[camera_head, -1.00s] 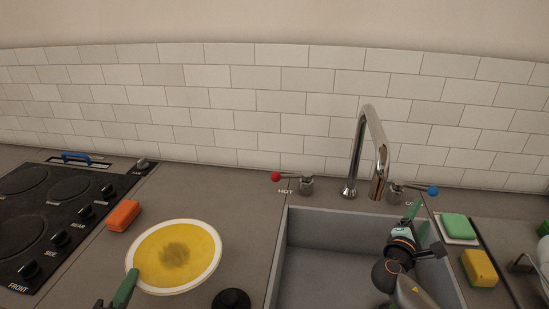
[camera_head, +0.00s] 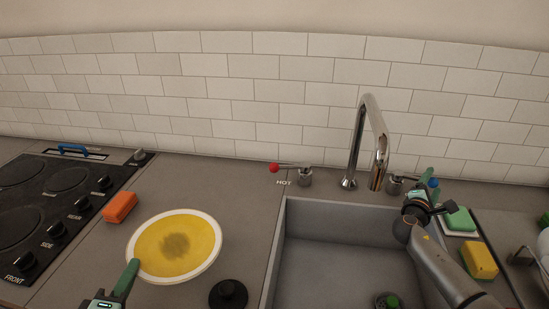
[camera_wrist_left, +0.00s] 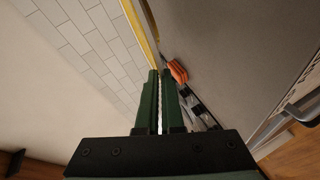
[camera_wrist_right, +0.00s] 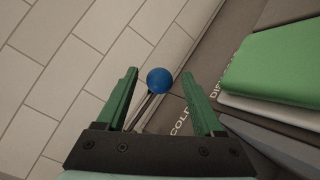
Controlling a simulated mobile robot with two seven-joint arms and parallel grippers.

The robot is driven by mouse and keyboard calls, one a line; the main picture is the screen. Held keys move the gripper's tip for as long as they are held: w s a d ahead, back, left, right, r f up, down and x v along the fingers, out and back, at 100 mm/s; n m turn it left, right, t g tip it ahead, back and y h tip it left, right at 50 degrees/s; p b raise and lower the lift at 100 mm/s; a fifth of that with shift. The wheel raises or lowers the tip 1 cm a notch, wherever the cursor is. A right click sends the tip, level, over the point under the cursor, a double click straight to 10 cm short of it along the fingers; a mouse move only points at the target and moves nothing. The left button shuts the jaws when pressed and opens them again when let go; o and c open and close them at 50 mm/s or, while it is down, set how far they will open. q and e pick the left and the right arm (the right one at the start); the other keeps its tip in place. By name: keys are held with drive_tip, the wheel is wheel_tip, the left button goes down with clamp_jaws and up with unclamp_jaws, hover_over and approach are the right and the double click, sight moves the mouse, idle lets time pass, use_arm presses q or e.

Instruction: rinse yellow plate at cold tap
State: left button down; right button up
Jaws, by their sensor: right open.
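The yellow plate (camera_head: 200,247) has a white rim and a dark smear in its middle. It is left of the sink; I cannot tell if it touches the counter. My left gripper (camera_head: 132,268) is shut on its near left rim; the left wrist view shows the plate edge-on (camera_wrist_left: 134,22) at the fingers. The cold tap handle ends in a blue ball (camera_wrist_right: 159,80), also in the head view (camera_head: 434,183). My right gripper (camera_wrist_right: 158,72) is open, with the ball between its fingertips as seen; contact is unclear. The steel faucet (camera_head: 365,140) stands behind the sink (camera_head: 335,262).
The red-ended hot handle (camera_head: 290,167) is left of the faucet. A green sponge (camera_head: 460,219) and yellow sponge (camera_head: 480,261) lie right of the sink. An orange sponge (camera_head: 119,207), black lidded item (camera_head: 228,293) and stove (camera_head: 60,200) are left. A green-topped item (camera_head: 389,300) is in the sink.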

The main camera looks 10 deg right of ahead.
drive_tip(key=shift+w+d, duration=0.25)
drive_tip(key=shift+d, duration=0.05)
clamp_jaws()
idle(0.5)
idle(0.9)
